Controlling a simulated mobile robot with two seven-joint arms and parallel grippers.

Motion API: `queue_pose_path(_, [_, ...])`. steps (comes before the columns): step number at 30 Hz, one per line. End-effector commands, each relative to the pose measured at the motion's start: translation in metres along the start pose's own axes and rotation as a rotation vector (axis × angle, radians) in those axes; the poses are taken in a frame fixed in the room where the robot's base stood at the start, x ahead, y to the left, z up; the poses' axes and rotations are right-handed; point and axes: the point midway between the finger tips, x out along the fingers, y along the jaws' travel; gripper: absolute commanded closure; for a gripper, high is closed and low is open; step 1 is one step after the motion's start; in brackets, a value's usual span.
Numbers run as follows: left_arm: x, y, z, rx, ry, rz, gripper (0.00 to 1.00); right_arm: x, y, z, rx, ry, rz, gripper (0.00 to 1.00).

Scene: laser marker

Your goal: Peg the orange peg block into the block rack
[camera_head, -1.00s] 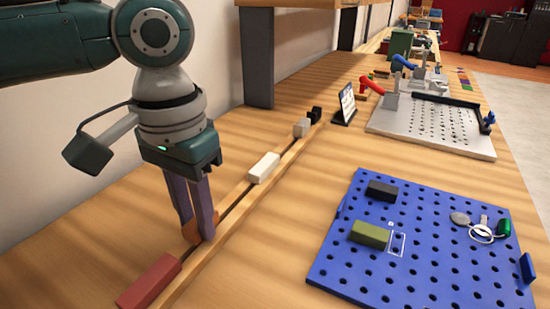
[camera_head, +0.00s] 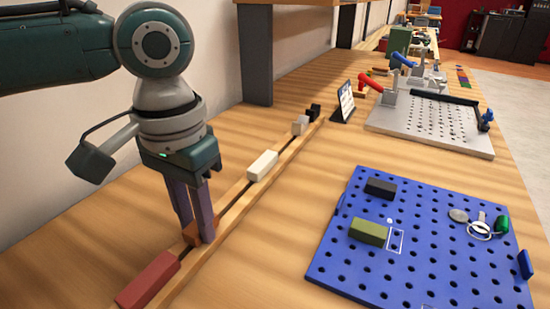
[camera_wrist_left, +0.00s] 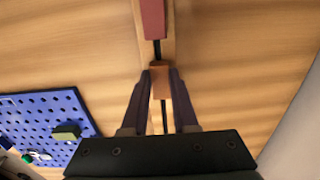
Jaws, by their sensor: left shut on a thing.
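The block rack (camera_head: 228,216) is a long narrow wooden rail with a dark slot, running diagonally across the table. My left gripper (camera_head: 196,238) points down over the rail and is shut on the orange peg block (camera_head: 190,233), which is mostly hidden by the fingers. In the left wrist view the orange block (camera_wrist_left: 160,78) lies between the fingertips (camera_wrist_left: 160,72), lined up with the slot. It is at the rail, but I cannot tell how deep its peg sits. A red block (camera_head: 148,280) stands in the rail nearer, a white block (camera_head: 263,166) farther along. My right gripper is not in view.
A grey block (camera_head: 301,125) and a black block (camera_head: 315,111) stand at the rail's far end. A blue pegboard (camera_head: 430,265) with an olive block (camera_head: 368,232), a black block (camera_head: 381,188) and keys (camera_head: 483,228) is at right. A small sign (camera_head: 345,102) stands beyond.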

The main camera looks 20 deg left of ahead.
Motion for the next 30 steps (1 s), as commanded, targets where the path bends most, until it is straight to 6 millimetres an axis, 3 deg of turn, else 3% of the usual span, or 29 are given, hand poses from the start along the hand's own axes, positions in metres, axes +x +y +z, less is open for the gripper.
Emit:
queue_pose_path(3, [0.002,0.000,0.000,0.000,-0.001,0.000,1.00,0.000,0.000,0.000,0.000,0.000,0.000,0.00])
queue_pose_path(4, [0.002,0.000,0.000,0.000,0.000,0.000,0.71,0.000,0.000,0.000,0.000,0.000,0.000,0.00])
queue_pose_path(13, [0.002,0.000,0.000,0.000,0.000,0.000,0.38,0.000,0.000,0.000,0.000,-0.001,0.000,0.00])
queue_pose_path(23, [-0.005,0.000,-0.001,0.000,0.002,0.001,0.38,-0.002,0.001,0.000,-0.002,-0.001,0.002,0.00])
queue_pose_path(30, [-0.051,0.000,-0.001,0.001,0.005,0.000,0.38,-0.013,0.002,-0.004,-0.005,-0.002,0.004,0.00])
